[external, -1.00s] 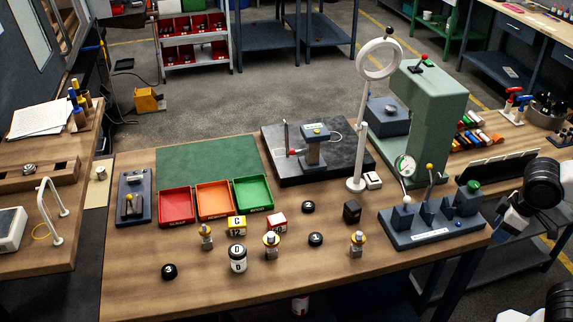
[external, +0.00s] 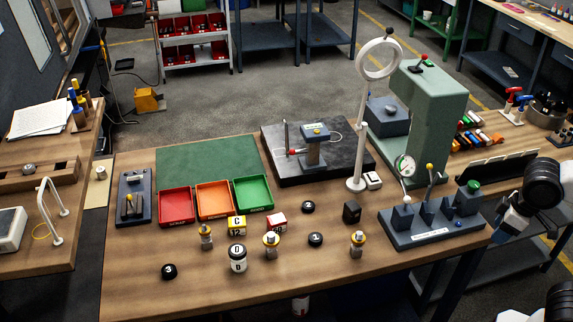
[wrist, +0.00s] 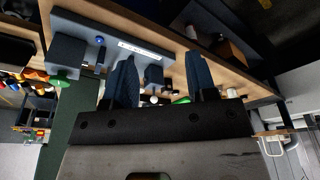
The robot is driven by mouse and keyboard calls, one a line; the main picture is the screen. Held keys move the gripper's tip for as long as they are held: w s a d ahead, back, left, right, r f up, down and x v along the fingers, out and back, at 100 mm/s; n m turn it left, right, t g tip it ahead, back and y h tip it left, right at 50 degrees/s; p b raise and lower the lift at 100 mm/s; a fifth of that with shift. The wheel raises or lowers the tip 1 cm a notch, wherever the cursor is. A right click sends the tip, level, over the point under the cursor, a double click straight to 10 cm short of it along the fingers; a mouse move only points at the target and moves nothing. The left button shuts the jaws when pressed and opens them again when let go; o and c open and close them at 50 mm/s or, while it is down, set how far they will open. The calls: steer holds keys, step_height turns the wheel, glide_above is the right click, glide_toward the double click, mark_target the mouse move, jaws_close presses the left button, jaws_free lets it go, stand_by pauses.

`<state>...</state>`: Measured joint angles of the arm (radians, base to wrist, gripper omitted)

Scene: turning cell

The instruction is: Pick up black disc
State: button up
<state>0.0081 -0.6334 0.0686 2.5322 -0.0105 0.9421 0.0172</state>
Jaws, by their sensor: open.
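Several black discs lie flat on the wooden bench: one (external: 308,207) right of the green tray, one marked 1 (external: 315,239) nearer the front, and one marked 3 (external: 169,271) at the front left. My gripper (wrist: 162,62) is open and empty in the wrist view, its two blue fingers apart. In the external view my arm is at the right edge, beyond the bench's right end and far from the discs. No black disc can be made out in the wrist view.
Yellow-topped parts (external: 271,245), a white-and-black cylinder (external: 238,259) and a black cube (external: 351,212) stand among the discs. The front left bench is mostly clear.

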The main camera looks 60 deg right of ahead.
steer(key=o, duration=0.4)
steer(key=shift+w, duration=0.1)
steer(key=w+a+m+g, duration=0.1)
steer(key=w+a+m, duration=0.2)
steer(key=w+m, duration=1.4)
steer(key=shift+m+g, duration=0.6)
steer(key=shift+g, duration=0.2)
steer(key=w+a+f, duration=0.2)
steer(key=w+f, duration=0.1)
steer(key=w, duration=0.7)
steer(key=w+a+f, duration=0.2)
steer(key=w+f, duration=0.2)
steer(key=w, duration=0.6)
steer(key=w+a+f, duration=0.2)
steer(key=w+f, duration=0.2)
steer(key=w, duration=0.6)
steer(key=shift+w+a, duration=0.1)
steer(key=shift+w, duration=0.25)
steer(key=shift+w+f, duration=0.15)
steer(key=shift+f, duration=0.05)
